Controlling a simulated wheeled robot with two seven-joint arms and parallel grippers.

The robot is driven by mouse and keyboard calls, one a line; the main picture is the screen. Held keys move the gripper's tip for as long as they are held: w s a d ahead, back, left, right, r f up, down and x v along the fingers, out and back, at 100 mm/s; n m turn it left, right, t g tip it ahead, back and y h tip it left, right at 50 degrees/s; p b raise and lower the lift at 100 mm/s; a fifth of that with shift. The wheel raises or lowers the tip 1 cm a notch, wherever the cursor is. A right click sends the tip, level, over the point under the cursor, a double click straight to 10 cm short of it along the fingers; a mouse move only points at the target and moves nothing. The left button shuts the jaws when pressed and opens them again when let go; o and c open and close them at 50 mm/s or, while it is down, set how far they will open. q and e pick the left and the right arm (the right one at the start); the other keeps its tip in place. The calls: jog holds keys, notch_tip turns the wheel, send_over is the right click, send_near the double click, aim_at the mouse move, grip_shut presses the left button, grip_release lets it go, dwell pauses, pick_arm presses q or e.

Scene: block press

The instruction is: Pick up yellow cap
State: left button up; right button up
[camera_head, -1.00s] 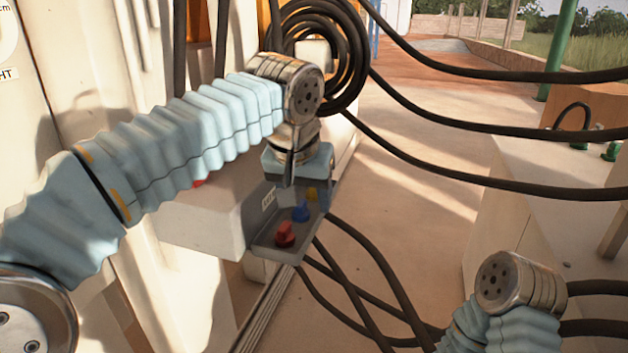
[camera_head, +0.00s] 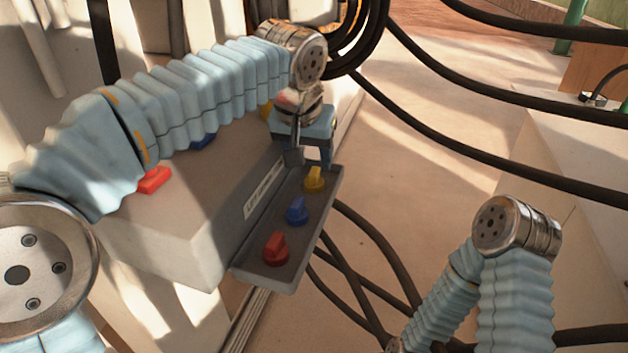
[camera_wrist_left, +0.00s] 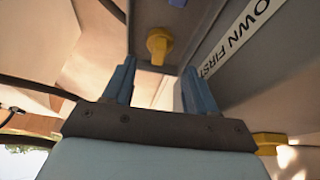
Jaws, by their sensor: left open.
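The yellow cap (camera_head: 314,179) stands on the far end of a grey tray (camera_head: 318,222) on the side of a pale box. It also shows in the left wrist view (camera_wrist_left: 159,44), just beyond and between the fingers. My left gripper (camera_head: 311,155) is open and empty, close to the yellow cap on its far side. Its two blue fingers also show in the left wrist view (camera_wrist_left: 159,85). A blue cap (camera_head: 297,210) and a red cap (camera_head: 275,249) stand on the same tray, nearer to me. The fingers of my right gripper are not visible.
The pale box (camera_head: 165,225) carries a red block (camera_head: 154,180), a blue block (camera_head: 203,142) and a yellow block partly hidden by my left arm. Black cables (camera_head: 500,92) cross the right side and hang below the tray.

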aim_at(314, 171)
pick_arm(q)
jog(key=x, duration=0.7)
jog(key=shift+w, duration=0.2)
jog(key=shift+c, duration=0.5)
jog(key=shift+d, duration=0.1)
jog(key=c, duration=0.8)
jog(key=shift+o, duration=0.2)
jog(key=shift+r, duration=0.2)
